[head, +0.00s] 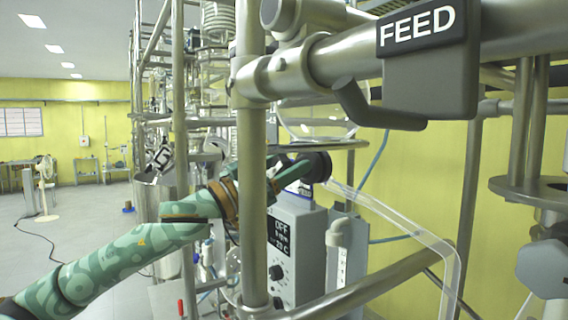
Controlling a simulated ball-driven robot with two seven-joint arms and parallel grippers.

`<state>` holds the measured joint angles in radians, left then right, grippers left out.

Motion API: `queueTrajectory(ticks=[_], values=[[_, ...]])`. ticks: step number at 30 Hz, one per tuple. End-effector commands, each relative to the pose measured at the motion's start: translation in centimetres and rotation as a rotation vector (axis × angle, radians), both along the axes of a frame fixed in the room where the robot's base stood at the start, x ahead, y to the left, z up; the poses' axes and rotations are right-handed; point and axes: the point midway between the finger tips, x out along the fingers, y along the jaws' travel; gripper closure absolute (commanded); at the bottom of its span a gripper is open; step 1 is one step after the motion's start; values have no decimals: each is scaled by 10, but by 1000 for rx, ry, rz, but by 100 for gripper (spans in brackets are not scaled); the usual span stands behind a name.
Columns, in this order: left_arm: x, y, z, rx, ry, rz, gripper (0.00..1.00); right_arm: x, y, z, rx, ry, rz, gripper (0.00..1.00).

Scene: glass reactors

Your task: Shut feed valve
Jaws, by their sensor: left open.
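The feed valve shows at the upper right, marked by a dark FEED plate (421,32) in white letters. A dark grey lever handle (372,108) sits just below the pipe and the plate, angled down to the right. My left arm comes in from the lower left and passes behind a vertical steel post. Its dark end, my left gripper (318,166), is below and left of the lever, apart from it in the picture. The fingers are hard to make out; the gripper is open. My right gripper is not in view.
Steel frame posts and pipes (252,150) cross close in front of the arm. A grey control box (297,250) with a dial stands below the gripper. A clear bent tube (400,220) runs to its right. Open floor (100,210) lies at the left.

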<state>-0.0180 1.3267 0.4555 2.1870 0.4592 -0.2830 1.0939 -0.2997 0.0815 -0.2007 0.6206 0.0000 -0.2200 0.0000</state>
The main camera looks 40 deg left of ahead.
Motion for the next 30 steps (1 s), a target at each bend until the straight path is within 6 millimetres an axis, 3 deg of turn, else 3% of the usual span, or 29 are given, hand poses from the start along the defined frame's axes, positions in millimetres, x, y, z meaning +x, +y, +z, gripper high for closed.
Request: queueTrajectory(ticks=[10,11,15,16,30], values=[[2,-1,0,1,1,0,33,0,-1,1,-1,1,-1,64],[2,-1,0,1,1,0,36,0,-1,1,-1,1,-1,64],[2,-1,0,1,0,0,75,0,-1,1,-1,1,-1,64],[2,-1,0,1,0,0,78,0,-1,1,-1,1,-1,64],[2,-1,2,90,-23,0,78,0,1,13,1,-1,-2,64]])
